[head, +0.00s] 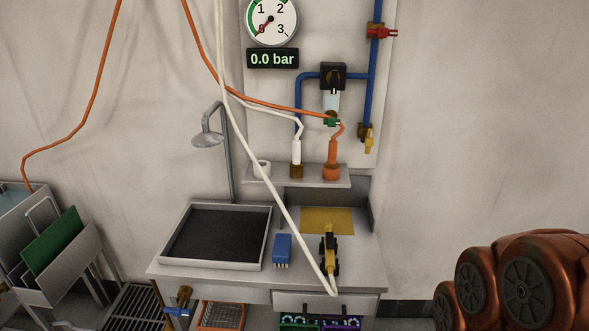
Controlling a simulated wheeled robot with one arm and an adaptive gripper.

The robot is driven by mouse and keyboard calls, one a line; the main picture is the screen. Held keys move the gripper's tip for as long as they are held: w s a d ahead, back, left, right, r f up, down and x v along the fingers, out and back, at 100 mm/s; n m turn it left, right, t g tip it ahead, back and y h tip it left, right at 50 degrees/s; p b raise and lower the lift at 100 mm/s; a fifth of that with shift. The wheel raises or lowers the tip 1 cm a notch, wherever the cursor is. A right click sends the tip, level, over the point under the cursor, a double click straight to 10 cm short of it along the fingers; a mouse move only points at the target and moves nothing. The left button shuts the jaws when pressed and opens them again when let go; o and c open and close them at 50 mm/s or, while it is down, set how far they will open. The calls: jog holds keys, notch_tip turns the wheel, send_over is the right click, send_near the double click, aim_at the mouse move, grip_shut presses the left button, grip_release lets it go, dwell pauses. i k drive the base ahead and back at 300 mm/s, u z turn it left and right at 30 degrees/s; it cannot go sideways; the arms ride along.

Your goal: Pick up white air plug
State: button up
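The white air plug (296,151) is a small white cylinder standing upright on a brass fitting (296,171) on the small wall shelf (280,182). A thin white hose runs from its top up to the left. An orange plug (331,153) stands on an orange fitting just to its right, with an orange hose. My gripper does not show in the head view, so its state is hidden.
Below, the bench (365,274) holds a dark-bottomed tray (267,234), a blue block (282,249) and a yellow-black tool (329,252). A white hose crosses in front. A gauge display (272,58) reads 0.0 bar.

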aim_at(296, 163)
jog(key=u, duration=4.9)
jog(key=k, duration=2.75)
jog(key=z, duration=0.8)
